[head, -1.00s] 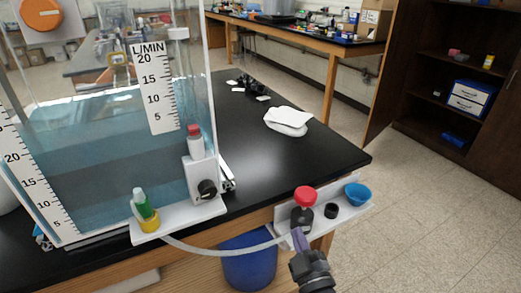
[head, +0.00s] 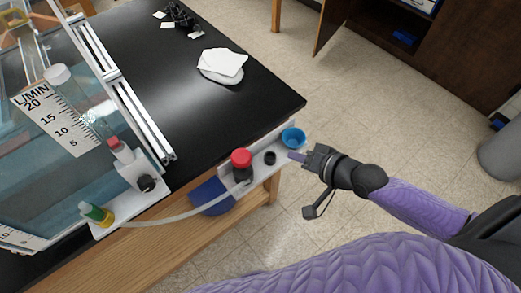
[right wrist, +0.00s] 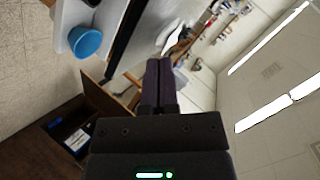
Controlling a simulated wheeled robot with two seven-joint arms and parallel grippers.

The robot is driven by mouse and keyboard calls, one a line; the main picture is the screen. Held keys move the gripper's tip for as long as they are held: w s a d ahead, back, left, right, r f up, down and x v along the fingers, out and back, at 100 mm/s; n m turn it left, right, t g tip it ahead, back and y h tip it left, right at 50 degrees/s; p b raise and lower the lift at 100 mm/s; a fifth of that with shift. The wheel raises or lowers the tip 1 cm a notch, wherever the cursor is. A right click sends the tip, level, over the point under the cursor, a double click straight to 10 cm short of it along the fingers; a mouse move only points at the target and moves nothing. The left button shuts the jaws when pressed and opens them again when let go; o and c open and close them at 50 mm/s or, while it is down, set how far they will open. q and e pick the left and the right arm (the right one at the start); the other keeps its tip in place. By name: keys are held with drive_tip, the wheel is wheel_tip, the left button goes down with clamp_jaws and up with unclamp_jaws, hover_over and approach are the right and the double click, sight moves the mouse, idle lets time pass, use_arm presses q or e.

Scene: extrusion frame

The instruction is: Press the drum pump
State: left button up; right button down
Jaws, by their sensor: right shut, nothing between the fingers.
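The drum pump has a red knob (head: 241,157) on a dark body and sits on a white shelf (head: 257,173) at the table's edge. A blue drum (head: 211,196) stands below it, partly hidden. A pale hose (head: 180,216) runs left from the pump area. My right gripper (head: 292,156) is shut and empty at the shelf's right end, just below the blue cup and apart from the red knob. In the right wrist view its closed fingers (right wrist: 158,85) point away from the camera, with the cup to their left. My left gripper is not in view.
A blue cup (head: 293,137) and a small black knob (head: 269,158) sit on the shelf right of the pump. A water tank with scales (head: 65,120) stands at left. A white cloth (head: 222,63) lies on the black tabletop. Open floor is at right.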

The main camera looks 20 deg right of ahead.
sight(241, 158)
drive_tip(key=s+a+f+b+x, duration=0.1)
drive_tip(key=b+x, duration=0.2)
drive_tip(key=x, duration=0.9)
drive_tip(key=shift+a+f+b, duration=0.2)
drive_tip(key=shift+a+b, duration=0.15)
drive_tip(key=shift+a, duration=0.1)
drive_tip(key=shift+s+f, duration=0.1)
drive_tip(key=shift+s, duration=0.05)
